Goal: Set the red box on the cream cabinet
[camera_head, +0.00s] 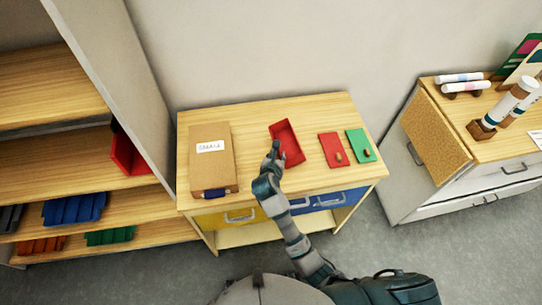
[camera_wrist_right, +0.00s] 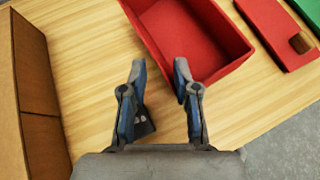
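An open red box (camera_head: 287,142) rests on the wooden top of the middle table. In the right wrist view the red box (camera_wrist_right: 200,40) fills the upper middle. My right gripper (camera_head: 274,151) is at the box's near left corner. Its fingers (camera_wrist_right: 160,75) are apart, with the box's left wall edge appearing between the tips; I cannot tell if they touch it. A pale cabinet (camera_head: 408,185) with a wooden top stands at the right and looks like the cream cabinet. My left gripper is not in view.
A brown cardboard box (camera_head: 212,165) stands left of the red box. A red panel (camera_head: 333,150) and a green panel (camera_head: 360,144) lie to its right. White rolls (camera_head: 460,78) and stands crowd the pale cabinet's top. Shelves (camera_head: 130,205) with coloured bins are at left.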

